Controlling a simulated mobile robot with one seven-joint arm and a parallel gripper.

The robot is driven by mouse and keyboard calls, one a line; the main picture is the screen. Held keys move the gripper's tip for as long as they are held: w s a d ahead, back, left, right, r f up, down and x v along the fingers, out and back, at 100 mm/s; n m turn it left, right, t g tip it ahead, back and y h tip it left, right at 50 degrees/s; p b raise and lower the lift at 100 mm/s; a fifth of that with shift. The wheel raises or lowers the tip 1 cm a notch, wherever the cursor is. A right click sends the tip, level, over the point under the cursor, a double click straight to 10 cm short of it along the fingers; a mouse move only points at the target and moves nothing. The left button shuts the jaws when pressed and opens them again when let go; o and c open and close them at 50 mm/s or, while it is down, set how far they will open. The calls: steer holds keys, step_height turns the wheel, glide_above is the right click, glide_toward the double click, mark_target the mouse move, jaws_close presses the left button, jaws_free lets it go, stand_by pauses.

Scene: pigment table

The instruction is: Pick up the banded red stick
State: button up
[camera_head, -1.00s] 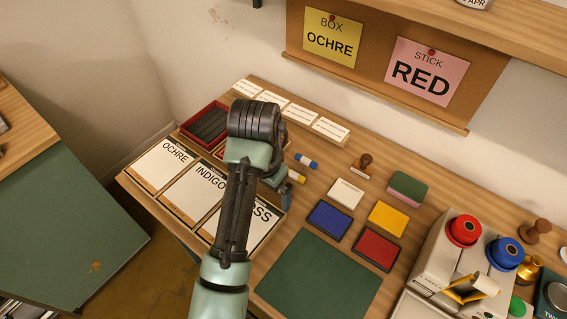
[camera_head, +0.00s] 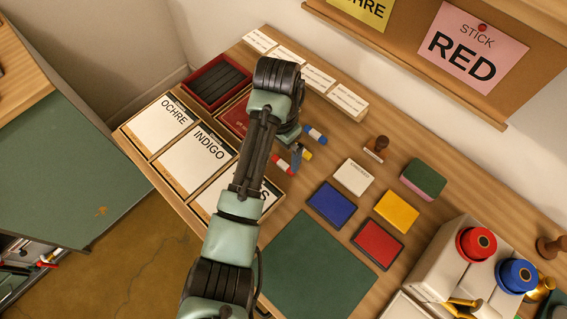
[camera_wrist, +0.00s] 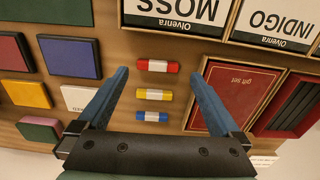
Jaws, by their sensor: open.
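The banded red stick (camera_wrist: 158,66) lies on the wooden table in the wrist view, red at both ends with a white band. It also shows in the head view (camera_head: 283,165), just right of my arm. A yellow banded stick (camera_wrist: 154,95) and a blue banded stick (camera_wrist: 150,116) lie parallel to it in a row. My gripper (camera_wrist: 160,82) is open, its two blue fingers spread on either side of the row, with nothing held. The red stick lies between the fingertips, apart from both. In the head view my arm hides part of the gripper.
Boxes labelled MOSS (camera_wrist: 182,14) and INDIGO (camera_wrist: 278,22) and a red gift set box (camera_wrist: 232,96) lie close beside the sticks. Blue (camera_head: 332,205), yellow (camera_head: 396,211) and red (camera_head: 378,244) pads lie right of them. A pinned pink card (camera_head: 472,48) reads STICK RED.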

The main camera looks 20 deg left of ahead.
mark_target(283, 164)
steer(key=shift+w+d+f, duration=0.1)
steer(key=shift+w+f, duration=0.05)
steer(key=shift+f, duration=0.8)
steer(key=shift+w+d+f, duration=0.1)
steer(key=shift+f, duration=0.9)
steer(key=shift+w+d+f, duration=0.1)
steer(key=shift+w+f, duration=0.05)
steer(key=shift+f, duration=0.8)
steer(key=c, duration=1.1)
